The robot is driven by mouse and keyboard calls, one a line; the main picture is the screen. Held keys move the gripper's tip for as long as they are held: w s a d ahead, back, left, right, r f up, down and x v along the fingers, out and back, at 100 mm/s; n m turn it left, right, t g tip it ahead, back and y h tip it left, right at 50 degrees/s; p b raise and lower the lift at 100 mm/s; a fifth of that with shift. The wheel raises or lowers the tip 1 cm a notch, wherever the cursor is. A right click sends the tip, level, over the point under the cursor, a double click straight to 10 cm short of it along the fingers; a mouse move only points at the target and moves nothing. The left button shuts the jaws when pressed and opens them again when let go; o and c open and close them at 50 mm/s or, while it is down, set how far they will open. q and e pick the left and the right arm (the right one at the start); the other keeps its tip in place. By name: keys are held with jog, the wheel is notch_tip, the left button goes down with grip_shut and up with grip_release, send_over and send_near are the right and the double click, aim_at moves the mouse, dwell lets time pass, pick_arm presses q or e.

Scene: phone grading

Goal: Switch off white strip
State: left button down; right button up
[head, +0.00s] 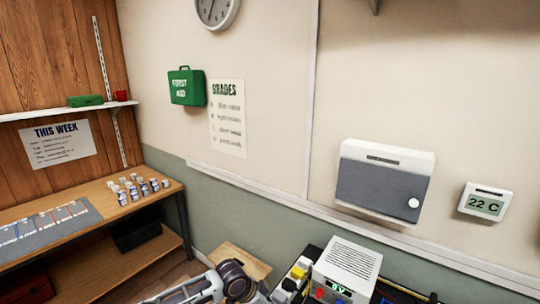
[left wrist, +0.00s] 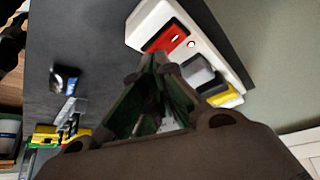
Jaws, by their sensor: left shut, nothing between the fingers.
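The white strip (left wrist: 142,26) lies on a dark surface in the left wrist view. It carries a red switch (left wrist: 166,39) near its far end, with a small bright round spot (left wrist: 191,44) beside the switch. A grey plug (left wrist: 197,70), a dark plug and a yellow plug (left wrist: 222,95) sit along it. My left gripper (left wrist: 154,60) is shut and empty, its tips close to the red switch; I cannot tell whether they touch. In the head view, part of the white strip (head: 281,291) shows at the bottom edge, beside my left arm. My right gripper is in neither view.
A white box with a green display (head: 346,270) stands right of the strip in the head view. A grey-fronted wall cabinet (head: 384,184) hangs above. A yellow item (left wrist: 47,138) and a small dark item (left wrist: 65,80) lie left in the wrist view.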

pick_arm(q)
jog(key=shift+f, duration=0.6)
